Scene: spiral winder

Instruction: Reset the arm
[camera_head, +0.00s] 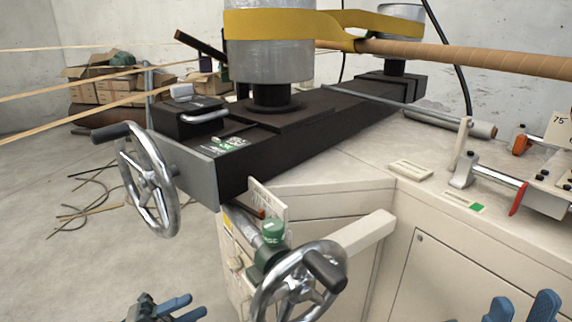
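The spiral winder's black winding arm (330,130) lies across the cream machine top. It carries a grey drum (268,60) with a yellow belt (270,23) at the near end and another drum (402,12) at the far end. A chrome handwheel (148,185) with a black handle is on the arm's near end. A second handwheel (300,285) stands lower, on the cabinet front. My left gripper (199,304) is at the bottom edge, left of the lower handwheel, empty with its blue fingers apart. My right gripper (522,302) is at the bottom right, blue fingers apart, empty and partly cut off.
A brown wound tube (480,57) runs to the upper right. Paper strips (90,95) stretch in from the left. A red-handled lever (518,198) and clamp rod sit on the right top. Cardboard boxes (100,80) stand behind. Loose strips lie on the otherwise open floor at left.

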